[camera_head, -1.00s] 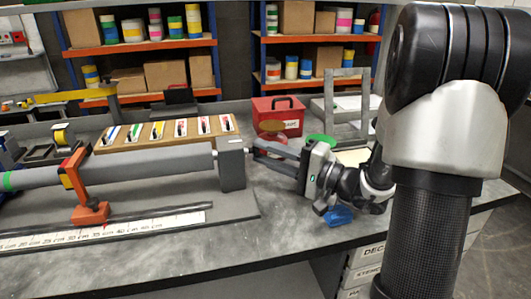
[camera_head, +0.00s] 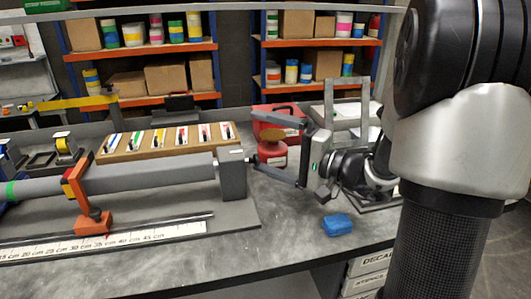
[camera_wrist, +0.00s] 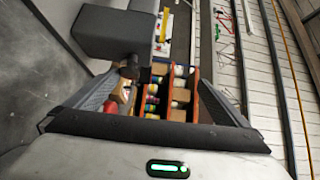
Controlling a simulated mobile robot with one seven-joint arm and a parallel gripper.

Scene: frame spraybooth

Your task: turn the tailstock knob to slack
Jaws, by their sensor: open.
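The tailstock (camera_head: 233,178) is a dark grey upright block at the right end of the long grey tube. Its small dark knob (camera_head: 249,159) sticks out from the block's right side. My gripper (camera_head: 257,140) is open and empty just right of the tailstock, with one finger above the other. The lower finger appears close to the knob; I cannot tell whether they touch. In the wrist view the tailstock (camera_wrist: 103,32) is at upper left and the knob (camera_wrist: 130,68) shows near the left fingertip of my gripper (camera_wrist: 160,80). The knob's marking is not legible.
A red can (camera_head: 271,152) and a red box (camera_head: 285,112) stand behind my fingers. A blue lump (camera_head: 338,225) lies on the bench (camera_head: 285,235) in front. An orange clamp stand (camera_head: 90,215) and a ruler (camera_head: 150,233) are at left.

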